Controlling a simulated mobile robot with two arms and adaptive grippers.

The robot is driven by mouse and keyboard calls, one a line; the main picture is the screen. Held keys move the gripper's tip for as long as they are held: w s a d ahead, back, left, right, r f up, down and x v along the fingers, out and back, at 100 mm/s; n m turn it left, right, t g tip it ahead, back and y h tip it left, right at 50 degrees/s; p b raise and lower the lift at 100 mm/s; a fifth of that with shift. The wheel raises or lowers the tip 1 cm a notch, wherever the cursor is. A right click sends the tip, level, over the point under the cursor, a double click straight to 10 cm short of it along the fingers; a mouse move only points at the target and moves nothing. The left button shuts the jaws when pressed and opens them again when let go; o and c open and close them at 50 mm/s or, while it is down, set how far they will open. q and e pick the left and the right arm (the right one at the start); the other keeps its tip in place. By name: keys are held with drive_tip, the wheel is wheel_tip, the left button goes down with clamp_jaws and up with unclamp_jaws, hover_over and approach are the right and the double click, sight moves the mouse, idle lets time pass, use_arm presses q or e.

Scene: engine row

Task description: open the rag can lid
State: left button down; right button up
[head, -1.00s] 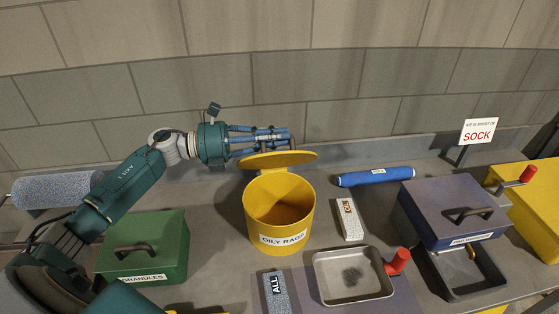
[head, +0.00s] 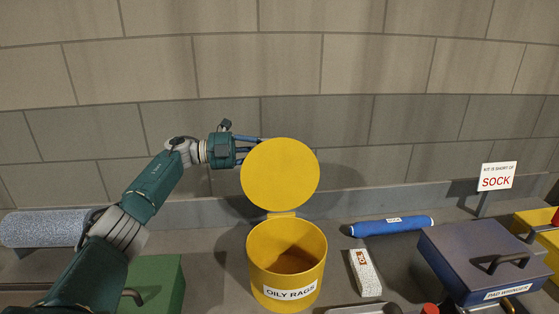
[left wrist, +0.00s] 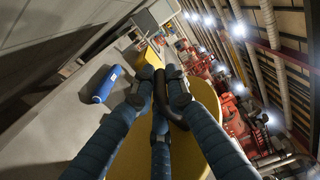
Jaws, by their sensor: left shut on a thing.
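The yellow rag can (head: 287,282), labelled OILY RAGS, stands open-topped on the bench. Its round yellow lid (head: 280,174) stands about upright on the hinge at the can's back rim, and its inner face shows in the head view. My left gripper (left wrist: 158,88) is shut on the lid's dark handle (left wrist: 160,103), on the lid's outer side. In the head view its fingertips are hidden behind the lid. In the left wrist view the lid (left wrist: 207,100) fills the area beside the fingers. My right gripper is not in view.
A blue roll (head: 392,226) and a small white box (head: 364,273) lie right of the can. A dark lidded box (head: 480,255) stands farther right. A green box (head: 160,280) and a grey roll (head: 42,228) are at the left. A stone wall (head: 400,60) rises behind the bench.

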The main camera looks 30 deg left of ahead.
use_arm(q)
drive_tip(key=shift+w+a+n+b, duration=0.45)
drive_tip(key=shift+w+n+b, duration=0.05)
drive_tip(key=shift+w+b, duration=0.1)
drive_tip(key=shift+r, duration=0.1)
drive_tip(key=c, duration=1.8)
unclamp_jaws()
drive_tip(key=shift+d, duration=0.1)
drive_tip(key=v, duration=0.7)
drive_tip(key=shift+s+a, duration=0.2)
